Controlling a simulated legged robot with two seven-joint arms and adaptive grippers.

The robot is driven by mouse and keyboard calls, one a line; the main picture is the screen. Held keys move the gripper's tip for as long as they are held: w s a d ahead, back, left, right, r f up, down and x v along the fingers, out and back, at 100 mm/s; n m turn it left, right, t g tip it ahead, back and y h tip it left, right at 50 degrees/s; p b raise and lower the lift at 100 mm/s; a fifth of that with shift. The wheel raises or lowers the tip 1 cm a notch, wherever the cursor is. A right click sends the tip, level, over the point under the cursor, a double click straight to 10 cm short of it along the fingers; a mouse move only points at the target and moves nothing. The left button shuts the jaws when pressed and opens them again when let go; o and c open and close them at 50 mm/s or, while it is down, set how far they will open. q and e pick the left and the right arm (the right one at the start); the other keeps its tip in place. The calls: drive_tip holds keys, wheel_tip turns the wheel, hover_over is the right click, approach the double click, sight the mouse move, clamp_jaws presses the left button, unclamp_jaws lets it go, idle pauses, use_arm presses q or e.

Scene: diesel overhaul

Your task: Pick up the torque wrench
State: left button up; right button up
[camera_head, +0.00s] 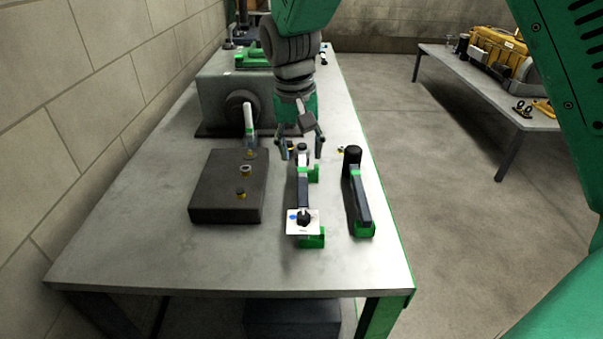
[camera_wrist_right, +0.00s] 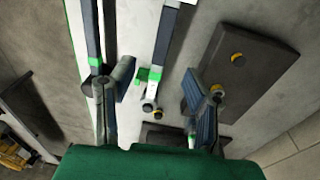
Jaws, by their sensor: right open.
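A long dark tool with a green band (camera_head: 303,190), which looks like the torque wrench, lies lengthwise on the table on green holders. A white card is at its near end. In the right wrist view the tool (camera_wrist_right: 163,45) runs down between the fingers, its round end parts near the fingertips. My right gripper (camera_head: 302,147) is open and empty, fingers pointing down over the tool's far end. It also shows in the right wrist view (camera_wrist_right: 157,80), one finger on each side of the tool; I cannot tell whether they touch it. My left gripper is not in view.
Another dark tool with a black round end (camera_head: 359,195) lies close to the right. A dark block (camera_head: 215,190) with small brass parts is to the left. A grey machine housing (camera_head: 220,95) stands behind. The table's (camera_head: 220,265) near part is clear. A side table (camera_head: 480,87) stands right.

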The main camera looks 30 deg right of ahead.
sight(302, 192)
drive_tip(key=shift+y, duration=0.6)
drive_tip(key=f, duration=0.2)
drive_tip(key=f+p, duration=0.1)
drive_tip(key=f, duration=0.3)
drive_tip(key=shift+w+d+f+p, duration=0.25)
drive_tip(key=shift+d+f+p, duration=0.1)
drive_tip(key=shift+f, duration=0.05)
drive_tip(key=shift+s+a+f, duration=0.1)
drive_tip(key=shift+f, duration=2.85)
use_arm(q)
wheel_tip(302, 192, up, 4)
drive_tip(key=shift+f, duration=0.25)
use_arm(e)
drive_tip(key=shift+r, duration=0.1)
clamp_jaws()
